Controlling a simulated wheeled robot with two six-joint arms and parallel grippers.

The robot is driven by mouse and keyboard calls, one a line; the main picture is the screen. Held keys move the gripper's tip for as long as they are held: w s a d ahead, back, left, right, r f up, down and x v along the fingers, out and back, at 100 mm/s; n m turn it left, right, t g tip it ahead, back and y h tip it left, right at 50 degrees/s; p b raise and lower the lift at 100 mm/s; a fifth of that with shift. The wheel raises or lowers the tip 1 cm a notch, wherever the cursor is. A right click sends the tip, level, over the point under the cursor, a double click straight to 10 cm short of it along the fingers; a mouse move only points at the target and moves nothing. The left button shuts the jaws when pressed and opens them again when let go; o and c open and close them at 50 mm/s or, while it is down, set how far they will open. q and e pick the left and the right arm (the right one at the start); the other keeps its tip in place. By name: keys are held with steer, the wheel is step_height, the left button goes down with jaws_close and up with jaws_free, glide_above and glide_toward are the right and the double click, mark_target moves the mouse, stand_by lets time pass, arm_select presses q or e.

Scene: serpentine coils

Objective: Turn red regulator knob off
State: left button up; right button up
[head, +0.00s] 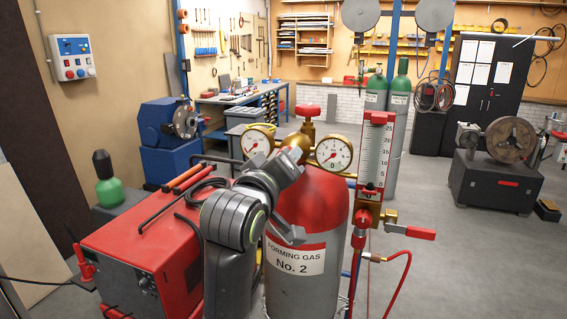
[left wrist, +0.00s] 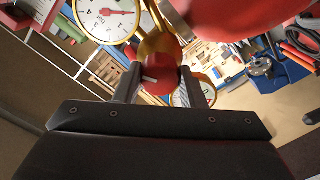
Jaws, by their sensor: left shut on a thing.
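The red regulator knob (left wrist: 157,80) has a white mark on its face and sits on the brass regulator body (left wrist: 160,45). My left gripper (left wrist: 163,88) is shut on this knob, with one finger on each side of it. In the head view my left gripper (head: 288,172) reaches up to the front of the regulator between the left gauge (head: 257,142) and the right gauge (head: 334,152). The arm and gripper hide the knob there. The regulator is on a red gas cylinder (head: 322,200) labelled Forming Gas No. 2. My right gripper is not in view.
A red valve handwheel (head: 308,111) stands above the regulator. A flowmeter (head: 376,150) with a red lever (head: 421,233) and red hose is close on the right. A red welding machine (head: 140,255) with cables stands on the left. The floor (head: 430,270) on the right is clear.

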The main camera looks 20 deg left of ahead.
arm_select(q)
steer(key=n, duration=1.2)
steer(key=shift+r, duration=0.1)
steer(key=shift+n, duration=0.3)
stand_by(0.3)
steer(key=o, duration=1)
steer(key=shift+w, duration=0.1)
